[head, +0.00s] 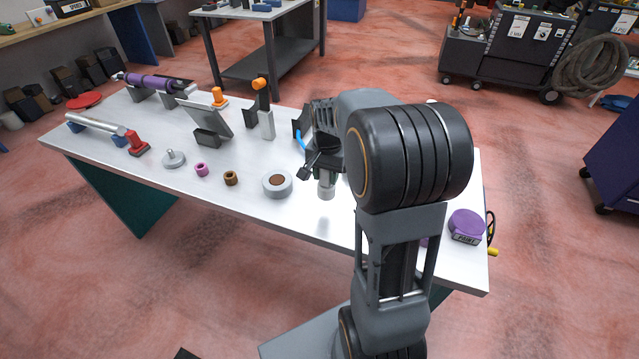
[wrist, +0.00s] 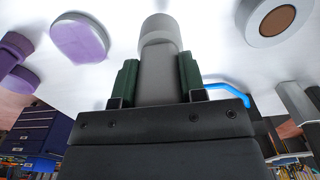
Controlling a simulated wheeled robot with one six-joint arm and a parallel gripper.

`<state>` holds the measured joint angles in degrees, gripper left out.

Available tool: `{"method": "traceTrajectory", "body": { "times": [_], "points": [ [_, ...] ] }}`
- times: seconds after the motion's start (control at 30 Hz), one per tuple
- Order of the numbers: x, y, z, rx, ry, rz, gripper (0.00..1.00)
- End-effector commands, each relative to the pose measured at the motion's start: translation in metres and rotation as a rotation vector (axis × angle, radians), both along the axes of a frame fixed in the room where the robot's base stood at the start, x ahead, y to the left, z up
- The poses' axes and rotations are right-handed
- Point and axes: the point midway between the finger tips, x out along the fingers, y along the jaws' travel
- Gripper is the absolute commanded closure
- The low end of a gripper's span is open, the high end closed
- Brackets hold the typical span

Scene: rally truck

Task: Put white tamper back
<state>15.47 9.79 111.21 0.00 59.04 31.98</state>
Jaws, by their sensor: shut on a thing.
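My gripper (head: 325,174) is shut on a pale grey-white cylindrical piece, which I take to be the white tamper (head: 326,189). In the wrist view the tamper (wrist: 158,42) sits between my two green fingers, its wider round end pointing away from my gripper. In the head view that end points down over the front half of the white table, right of a grey ring with a brown centre (head: 277,184). I cannot tell whether it touches the table. My arm hides the table behind and right of it.
On the white table (head: 230,205), a grey knobbed disc (head: 174,159), pink ring (head: 201,170) and brown ring (head: 231,178) stand leftward. A tilted grey panel (head: 208,117) stands behind. A purple round piece (head: 467,224) lies at the right end. The front strip is clear.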

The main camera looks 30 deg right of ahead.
Motion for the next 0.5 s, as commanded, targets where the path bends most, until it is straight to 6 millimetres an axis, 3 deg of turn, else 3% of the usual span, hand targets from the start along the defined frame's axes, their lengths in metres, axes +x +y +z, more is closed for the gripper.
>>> {"method": "traceTrajectory", "body": {
  "times": [0.33, 0.5],
  "points": [
    [0.016, 0.009, -0.021, -0.001, -0.001, 0.001, 1.0],
    [0.02, 0.011, -0.041, 0.001, 0.002, -0.001, 1.0]
  ]
}}
